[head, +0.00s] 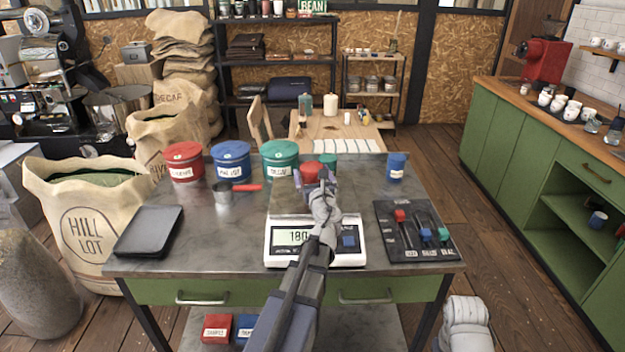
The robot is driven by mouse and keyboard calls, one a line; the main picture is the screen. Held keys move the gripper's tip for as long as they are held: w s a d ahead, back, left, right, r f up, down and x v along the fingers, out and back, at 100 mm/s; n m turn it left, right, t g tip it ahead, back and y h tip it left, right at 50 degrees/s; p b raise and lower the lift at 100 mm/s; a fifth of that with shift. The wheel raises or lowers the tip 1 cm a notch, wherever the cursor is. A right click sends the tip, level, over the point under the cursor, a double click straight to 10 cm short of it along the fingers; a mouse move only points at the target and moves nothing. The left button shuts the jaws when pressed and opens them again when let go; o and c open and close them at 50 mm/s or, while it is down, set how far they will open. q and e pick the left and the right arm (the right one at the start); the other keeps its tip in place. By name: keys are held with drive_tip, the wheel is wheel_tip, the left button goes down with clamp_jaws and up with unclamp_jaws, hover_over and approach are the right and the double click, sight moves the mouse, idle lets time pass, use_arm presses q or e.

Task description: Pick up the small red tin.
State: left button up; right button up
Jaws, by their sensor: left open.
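The small red tin (311,171) stands near the back edge of the metal-topped table, around the back of the scale (281,255). My left gripper (313,183) is over the scale, with its open fingers at the tin's lower part. I cannot tell whether the tin is between the fingers or just beyond them, and the gripper hides its base. A small green tin (328,161) is close on its right. A small blue tin (396,166) stands apart, further right.
Large red (184,163), blue (231,160) and green (281,160) canisters stand at the back left. A scoop (224,193) and a black tray (148,231) lie left of the scale.

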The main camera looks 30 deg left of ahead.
use_arm(q)
drive_tip(key=x, duration=0.2)
drive_tip(key=shift+w+a, duration=0.2)
drive_tip(key=shift+c, duration=0.2)
drive_tip(key=c, duration=1.5)
wheel_tip(320, 180, up, 10)
drive_tip(key=p, duration=1)
